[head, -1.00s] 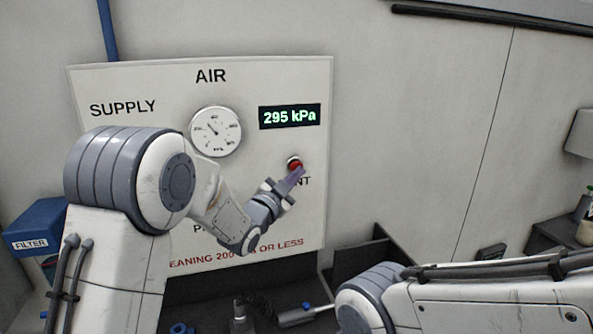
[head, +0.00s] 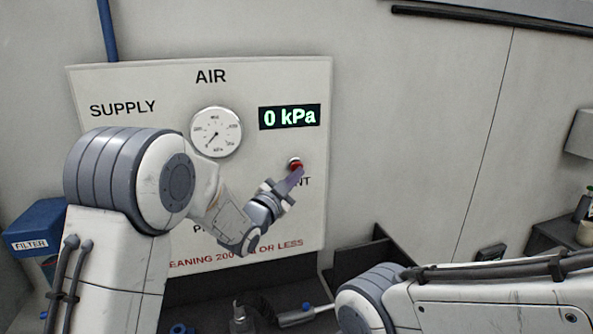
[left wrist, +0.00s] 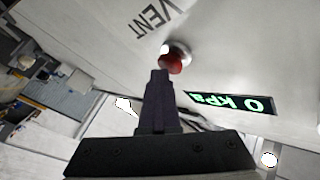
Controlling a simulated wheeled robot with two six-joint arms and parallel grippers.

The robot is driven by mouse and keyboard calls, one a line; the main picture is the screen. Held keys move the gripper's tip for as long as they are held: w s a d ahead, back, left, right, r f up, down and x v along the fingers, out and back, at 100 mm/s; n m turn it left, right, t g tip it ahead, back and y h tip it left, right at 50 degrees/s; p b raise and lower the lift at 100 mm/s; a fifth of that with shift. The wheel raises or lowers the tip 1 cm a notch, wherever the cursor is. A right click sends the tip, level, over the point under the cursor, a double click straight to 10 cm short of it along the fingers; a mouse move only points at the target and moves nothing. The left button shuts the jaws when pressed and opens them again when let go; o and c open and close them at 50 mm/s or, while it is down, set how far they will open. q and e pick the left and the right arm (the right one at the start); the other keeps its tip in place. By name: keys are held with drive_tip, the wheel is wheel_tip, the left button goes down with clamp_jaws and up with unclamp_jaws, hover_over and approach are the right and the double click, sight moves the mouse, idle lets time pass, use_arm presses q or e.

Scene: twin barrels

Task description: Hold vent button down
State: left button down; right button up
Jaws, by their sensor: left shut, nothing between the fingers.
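The red vent button (head: 296,164) sits in a pale ring on the white AIR panel (head: 160,80), below the digital display. My left gripper (head: 296,173) is shut and empty, its fingertips at the button's lower edge in the head view. In the left wrist view the shut fingers (left wrist: 160,75) point at the red button (left wrist: 172,62) and appear to meet it. How far the button is pressed in cannot be told. The display (head: 289,117) reads 0 kPa, and the dial gauge (head: 215,132) has its needle at lower left.
My right arm crosses the lower right. A blue filter box (head: 37,228) is at the left. A dark bench with a black tray (head: 375,255) and a blue-tipped tool (head: 298,316) lies below the panel. The wall right of the panel is clear.

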use_arm(q)
drive_tip(key=shift+s, duration=0.15)
drive_tip(key=shift+s+d+b, duration=0.25)
drive_tip(key=shift+s+b, duration=0.35)
drive_tip(key=shift+s, duration=0.1)
drive_tip(key=s+b, duration=0.1)
drive_tip(key=s+d, duration=0.1)
drive_tip(key=s, duration=0.1)
drive_tip(key=s+b, duration=0.1)
drive_tip(key=shift+s+d+b, duration=0.3)
drive_tip(key=shift+s, duration=0.1)
